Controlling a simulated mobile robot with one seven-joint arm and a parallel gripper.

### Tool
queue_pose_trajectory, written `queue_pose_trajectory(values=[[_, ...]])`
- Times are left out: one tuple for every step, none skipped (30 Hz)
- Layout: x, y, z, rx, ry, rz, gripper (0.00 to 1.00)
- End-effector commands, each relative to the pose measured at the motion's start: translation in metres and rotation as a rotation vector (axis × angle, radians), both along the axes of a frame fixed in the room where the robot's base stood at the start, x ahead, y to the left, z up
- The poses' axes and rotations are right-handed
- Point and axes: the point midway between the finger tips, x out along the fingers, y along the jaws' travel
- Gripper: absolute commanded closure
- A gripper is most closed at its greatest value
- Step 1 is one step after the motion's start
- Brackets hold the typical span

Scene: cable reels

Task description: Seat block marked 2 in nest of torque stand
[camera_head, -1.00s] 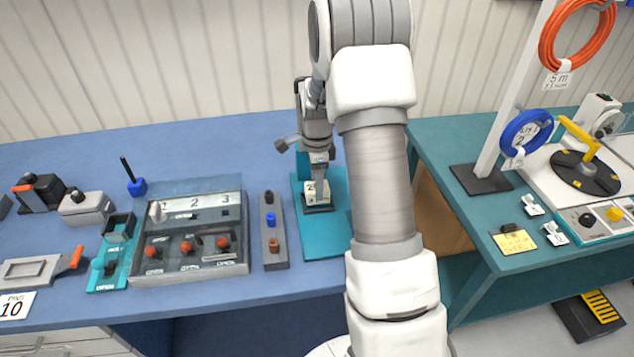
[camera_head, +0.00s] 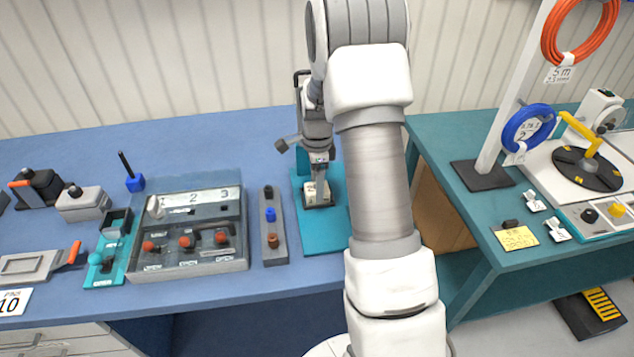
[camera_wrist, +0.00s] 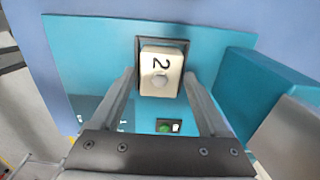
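My gripper (camera_wrist: 160,77) is over the nest, one finger on each side of the block. Narrow gaps seem to show between fingers and block, so it looks open.
A green round lamp or button (camera_wrist: 164,127) is on the stand near the nest. A teal upright (camera_wrist: 265,85) stands close on the right in the wrist view. A grey peg rack (camera_head: 273,249) and a numbered control panel (camera_head: 190,264) lie left of the stand.

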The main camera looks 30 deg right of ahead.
Motion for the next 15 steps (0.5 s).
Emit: queue_pose_trajectory(values=[[0.0001,0.0,0.0001,0.0,0.0,0.0,0.11],[0.0001,0.0,0.0001,0.0,0.0,0.0,0.06],[0.0001,0.0,0.0001,0.0,0.0,0.0,0.03],[0.0001,0.0,0.0001,0.0,0.0,0.0,0.03],[0.0001,0.0,0.0001,0.0,0.0,0.0,0.03],[0.0,0.0,0.0,0.0,0.0,0.0,0.03],[0.0,0.0,0.0,0.0,0.0,0.0,0.03],[0.0,0.0,0.0,0.0,0.0,0.0,0.03],[-0.0002,0.0001,-0.0003,0.0,0.001,0.0,0.03],[-0.0002,0.0001,-0.0002,0.0,0.001,0.0,0.03],[-0.0001,0.0,0.0002,0.0,0.0,0.0,0.03],[0.0001,0.0,0.0015,0.0,0.0,0.0,0.03],[0.0002,-0.0001,0.0031,0.0,-0.001,0.0,0.03],[0.0004,-0.0001,0.0054,0.0,-0.001,0.0,0.03],[0.0004,-0.0002,0.0096,-0.001,-0.002,0.0,0.03]])
